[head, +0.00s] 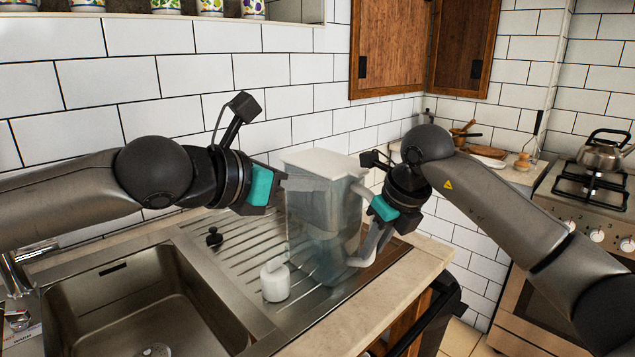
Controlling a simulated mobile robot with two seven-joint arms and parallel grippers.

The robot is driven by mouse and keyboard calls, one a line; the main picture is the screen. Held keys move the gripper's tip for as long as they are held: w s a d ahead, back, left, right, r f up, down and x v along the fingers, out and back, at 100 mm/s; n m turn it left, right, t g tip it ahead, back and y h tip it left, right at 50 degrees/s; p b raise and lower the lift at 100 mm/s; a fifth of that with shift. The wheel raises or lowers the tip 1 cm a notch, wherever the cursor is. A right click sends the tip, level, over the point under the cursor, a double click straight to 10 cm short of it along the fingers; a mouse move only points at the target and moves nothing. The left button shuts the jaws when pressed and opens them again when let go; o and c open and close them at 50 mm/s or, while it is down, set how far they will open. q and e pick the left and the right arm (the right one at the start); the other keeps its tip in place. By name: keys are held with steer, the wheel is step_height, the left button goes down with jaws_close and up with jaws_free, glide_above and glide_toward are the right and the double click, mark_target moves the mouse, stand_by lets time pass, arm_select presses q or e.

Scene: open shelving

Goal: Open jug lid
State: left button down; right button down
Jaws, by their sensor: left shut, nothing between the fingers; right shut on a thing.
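A clear jug (312,220) with a pale handle on its right stands upright on the ribbed metal drainer. Its white lid (320,163) lies flat across the top and looks closed. My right gripper (372,200) is at the jug's right side, shut on the handle (372,240). The exact finger contact is partly hidden by the gripper. My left gripper (281,184) is at the jug's upper left, close to the lid's left edge. It is shut and holds nothing. I cannot tell whether it touches the jug.
The sink basin (140,310) is at the lower left. A tiled wall stands behind. A kettle (604,152) sits on the stove at the right.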

arm_select(q)
steer(key=x, duration=0.8)
steer(key=shift+w+d+f, duration=0.1)
steer(key=shift+r, duration=1.25)
glide_toward(356, 175)
steer(key=x, duration=0.2)
steer(key=f+x, duration=0.1)
steer(key=x, duration=0.5)
steer(key=shift+f, duration=0.45)
stand_by(0.7)
